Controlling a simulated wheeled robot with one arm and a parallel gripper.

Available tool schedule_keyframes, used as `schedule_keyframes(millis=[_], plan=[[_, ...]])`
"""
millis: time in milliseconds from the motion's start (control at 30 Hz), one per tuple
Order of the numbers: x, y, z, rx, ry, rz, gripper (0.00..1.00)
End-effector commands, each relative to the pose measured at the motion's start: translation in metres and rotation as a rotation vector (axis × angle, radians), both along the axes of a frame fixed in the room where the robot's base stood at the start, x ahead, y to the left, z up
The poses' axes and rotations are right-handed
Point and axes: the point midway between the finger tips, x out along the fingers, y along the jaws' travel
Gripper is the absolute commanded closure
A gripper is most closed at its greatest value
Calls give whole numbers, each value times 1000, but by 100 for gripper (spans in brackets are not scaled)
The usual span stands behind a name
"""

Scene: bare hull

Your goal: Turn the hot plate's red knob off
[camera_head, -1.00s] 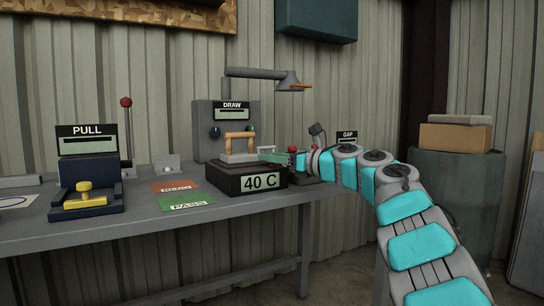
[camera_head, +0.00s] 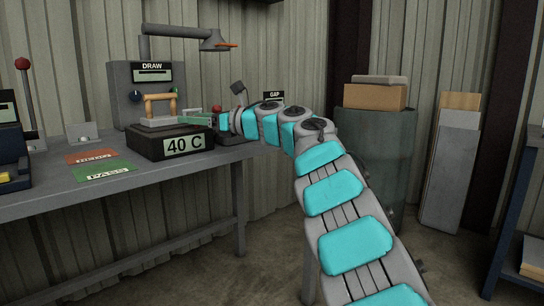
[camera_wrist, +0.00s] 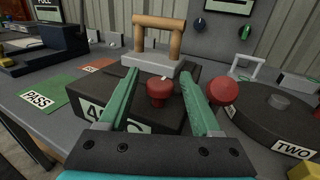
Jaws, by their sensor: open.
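The hot plate is a dark block (camera_head: 147,146) on the bench, with a lit "40 C" display on its front. It also shows in the wrist view (camera_wrist: 84,104), its display partly hidden by my gripper. A red knob (camera_wrist: 159,93) stands between my fingers in the wrist view; I cannot make it out in the head view. My gripper (camera_wrist: 160,76) is open, with one green finger on each side of the knob. No finger contact is visible. In the head view my gripper (camera_head: 196,118) reaches over the block from the right.
A wooden-handled grey piece (camera_wrist: 157,50) sits just beyond the knob. A second red knob (camera_wrist: 222,90) is close outside my right finger, by a dark round unit marked TWO (camera_wrist: 268,121). Green PASS (camera_head: 104,170) and red (camera_head: 90,156) cards lie left. The DRAW panel (camera_head: 125,95) stands behind.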

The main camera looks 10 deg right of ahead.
Motion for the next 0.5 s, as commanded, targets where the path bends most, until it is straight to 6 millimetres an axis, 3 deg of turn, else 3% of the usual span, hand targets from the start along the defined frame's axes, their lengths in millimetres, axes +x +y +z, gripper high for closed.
schedule_keyframes(millis=[500], plan=[[-1,2,-1,-2,0,-219,33]])
